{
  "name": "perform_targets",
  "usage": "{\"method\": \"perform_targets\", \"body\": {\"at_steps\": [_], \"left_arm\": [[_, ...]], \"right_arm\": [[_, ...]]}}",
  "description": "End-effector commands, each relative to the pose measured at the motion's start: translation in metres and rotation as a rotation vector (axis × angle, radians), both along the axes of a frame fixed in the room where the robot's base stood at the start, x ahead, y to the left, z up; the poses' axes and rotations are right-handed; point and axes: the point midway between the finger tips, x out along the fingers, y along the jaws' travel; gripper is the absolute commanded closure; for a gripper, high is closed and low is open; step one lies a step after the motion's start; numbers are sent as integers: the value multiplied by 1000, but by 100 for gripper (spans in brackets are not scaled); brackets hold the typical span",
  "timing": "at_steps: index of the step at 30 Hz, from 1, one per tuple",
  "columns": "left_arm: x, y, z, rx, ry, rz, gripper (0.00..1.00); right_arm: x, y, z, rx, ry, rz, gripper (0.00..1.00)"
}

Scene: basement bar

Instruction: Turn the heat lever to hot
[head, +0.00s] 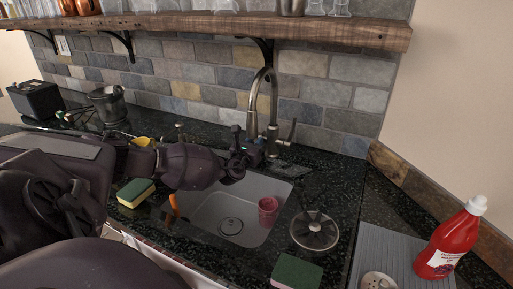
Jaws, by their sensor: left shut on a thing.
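The metal faucet (274,105) stands behind the sink with its spout arched over. My left gripper (257,151) reaches in from the left to the front of the faucet's base. It is shut on part of the faucet there; its fingers hide the lower body, and the exact part between them is hard to tell. My right gripper is not in view.
The sink (213,214) holds a pink cup (268,210). A sponge (136,192) lies to the left and another (297,272) in front. A round strainer (314,230) and a red bottle (450,243) are to the right. A wooden shelf (210,27) hangs above.

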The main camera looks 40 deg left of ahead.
Motion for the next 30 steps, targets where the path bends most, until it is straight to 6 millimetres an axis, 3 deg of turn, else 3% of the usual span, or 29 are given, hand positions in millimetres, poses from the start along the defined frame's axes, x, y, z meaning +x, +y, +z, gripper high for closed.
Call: {"method": "perform_targets", "body": {"at_steps": [3, 13, 14, 15, 25, 30], "left_arm": [[0, 0, -4, 6, -19, 0, 99], [0, 0, -1, 9, -27, -1, 99], [0, 0, -1, 9, -27, -1, 74], [0, 0, -1, 9, -27, -1, 68], [-2, -1, -1, 8, -26, -1, 68], [-17, -5, -3, 7, -26, -1, 68]], "right_arm": [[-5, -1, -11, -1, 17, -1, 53], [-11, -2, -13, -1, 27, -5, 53], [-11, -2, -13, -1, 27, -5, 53], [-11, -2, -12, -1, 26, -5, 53], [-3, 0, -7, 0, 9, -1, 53], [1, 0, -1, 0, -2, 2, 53]]}}
